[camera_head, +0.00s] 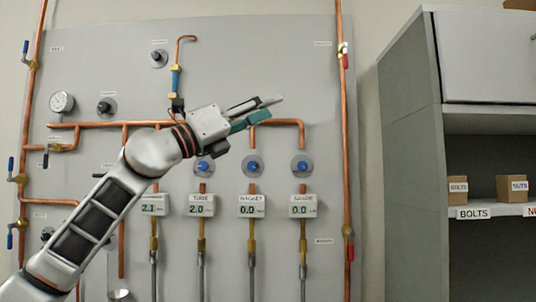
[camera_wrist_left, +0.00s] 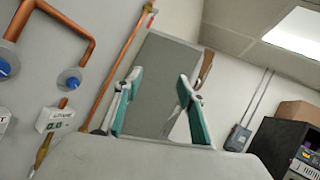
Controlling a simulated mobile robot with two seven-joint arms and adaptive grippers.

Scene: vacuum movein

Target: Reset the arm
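My left arm reaches in from the lower left in the head view, and my left gripper (camera_head: 266,108) is raised in front of the grey pipe panel (camera_head: 240,50), pointing right. Its two teal-padded fingers are apart with nothing between them. The left wrist view also shows the gripper (camera_wrist_left: 159,80) open and empty, with a grey cabinet side behind it. The gripper covers part of the copper pipework, above the blue knobs. My right gripper is in neither view.

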